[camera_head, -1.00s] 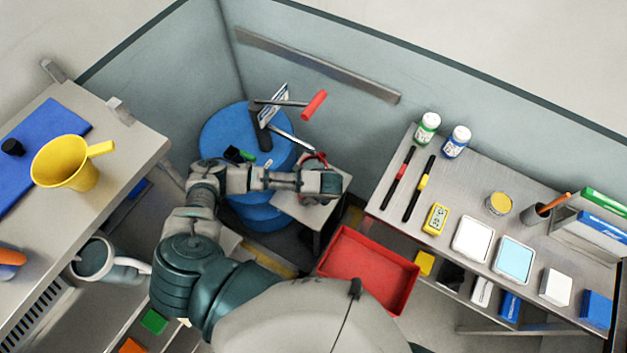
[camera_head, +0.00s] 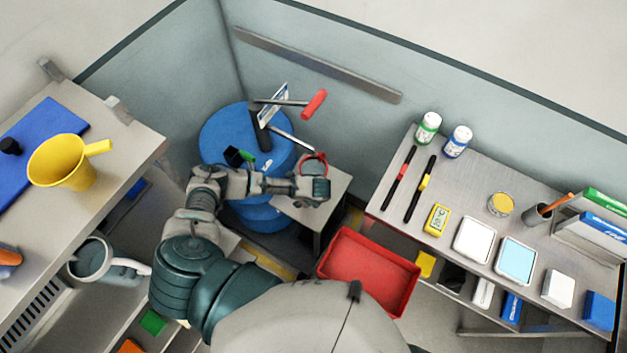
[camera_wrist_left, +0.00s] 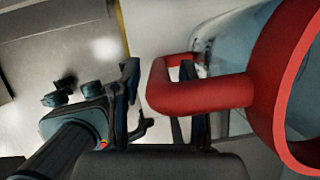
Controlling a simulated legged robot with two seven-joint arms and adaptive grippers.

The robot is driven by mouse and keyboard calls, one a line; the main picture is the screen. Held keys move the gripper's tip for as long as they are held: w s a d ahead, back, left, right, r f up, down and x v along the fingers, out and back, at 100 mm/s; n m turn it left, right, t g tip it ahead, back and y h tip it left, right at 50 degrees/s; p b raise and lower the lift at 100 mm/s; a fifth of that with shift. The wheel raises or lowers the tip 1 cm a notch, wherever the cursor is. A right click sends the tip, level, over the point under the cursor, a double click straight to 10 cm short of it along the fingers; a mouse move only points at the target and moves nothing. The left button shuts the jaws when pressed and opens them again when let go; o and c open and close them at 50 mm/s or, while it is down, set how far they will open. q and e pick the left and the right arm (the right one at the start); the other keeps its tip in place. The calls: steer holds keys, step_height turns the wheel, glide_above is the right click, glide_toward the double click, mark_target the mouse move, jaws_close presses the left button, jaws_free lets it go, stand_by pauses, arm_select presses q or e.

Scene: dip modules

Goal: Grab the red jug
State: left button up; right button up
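The red jug has a red rim and handle and a clear body. In the left wrist view its rim (camera_wrist_left: 292,85) fills the right side, and its handle (camera_wrist_left: 205,94) reaches left towards the fingers. In the head view only a thin red part of the jug (camera_head: 322,158) shows; my arm hides the rest. My left gripper (camera_head: 316,177) is beside it. In the wrist view the left gripper (camera_wrist_left: 160,88) is open, its two fingers apart. The handle's end lies in the gap and covers part of the right finger; I cannot tell if they touch. My right gripper is not in view.
A blue drum (camera_head: 220,128) stands behind my arm, with a red-handled tool (camera_head: 315,104) above it. A red tray (camera_head: 365,262) lies to the right. The left bench holds a yellow jug (camera_head: 62,163); the right bench (camera_head: 392,208) holds bottles, pens and boxes.

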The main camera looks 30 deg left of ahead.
arm_select(q)
jaws_close()
steer(key=shift+a, duration=0.1)
